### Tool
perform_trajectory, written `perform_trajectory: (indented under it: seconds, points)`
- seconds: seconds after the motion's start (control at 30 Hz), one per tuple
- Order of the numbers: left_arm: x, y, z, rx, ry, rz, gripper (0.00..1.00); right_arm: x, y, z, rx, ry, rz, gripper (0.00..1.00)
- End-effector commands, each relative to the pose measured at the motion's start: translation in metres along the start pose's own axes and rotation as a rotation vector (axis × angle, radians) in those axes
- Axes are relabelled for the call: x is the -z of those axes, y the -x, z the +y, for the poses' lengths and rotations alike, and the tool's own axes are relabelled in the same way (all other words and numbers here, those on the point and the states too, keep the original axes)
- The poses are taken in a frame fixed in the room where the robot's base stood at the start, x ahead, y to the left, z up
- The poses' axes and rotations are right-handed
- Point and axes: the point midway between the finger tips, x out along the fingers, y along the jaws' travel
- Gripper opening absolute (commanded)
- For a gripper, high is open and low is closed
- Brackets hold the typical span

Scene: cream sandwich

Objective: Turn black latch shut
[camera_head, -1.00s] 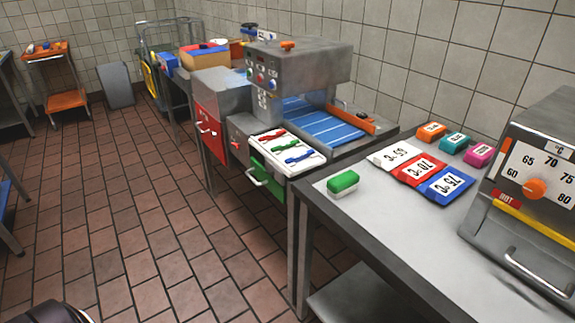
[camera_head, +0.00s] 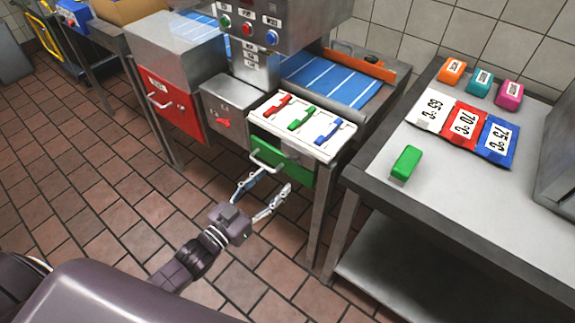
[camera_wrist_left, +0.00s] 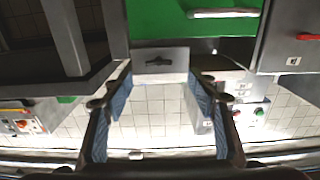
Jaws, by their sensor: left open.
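The black latch (camera_wrist_left: 159,62) shows in the left wrist view as a small dark bar on a pale grey panel, lying roughly crosswise in the picture. The panel adjoins the green drawer front (camera_wrist_left: 180,18), which also shows in the head view (camera_head: 297,172). I cannot make out the latch in the head view. My left gripper (camera_head: 274,181) is open and empty in front of the green drawer, near its white handle (camera_head: 268,160). In the left wrist view its two blue-padded fingers (camera_wrist_left: 158,80) are apart, with the latch between and beyond their tips. My right gripper is not in view.
Above the green drawer is a white panel (camera_head: 338,146) with red, green and blue levers. A red latch (camera_head: 222,123) is on the grey box to its left, beside a red door (camera_head: 168,106). A metal table (camera_head: 470,205) stands close on the right.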

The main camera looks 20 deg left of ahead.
Motion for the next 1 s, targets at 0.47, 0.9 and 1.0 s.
perform_trajectory:
  seconds: [0.47, 0.9, 1.0]
  points:
    - [0.002, -0.066, 0.0, 0.0, -0.001, 0.004, 0.54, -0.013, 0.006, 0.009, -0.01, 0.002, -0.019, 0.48]
    - [0.001, -0.075, 0.0, 0.0, -0.001, 0.001, 0.51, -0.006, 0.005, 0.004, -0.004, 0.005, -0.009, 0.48]
    - [0.001, -0.075, 0.0, 0.0, -0.001, 0.001, 0.4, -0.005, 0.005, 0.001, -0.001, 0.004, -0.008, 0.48]
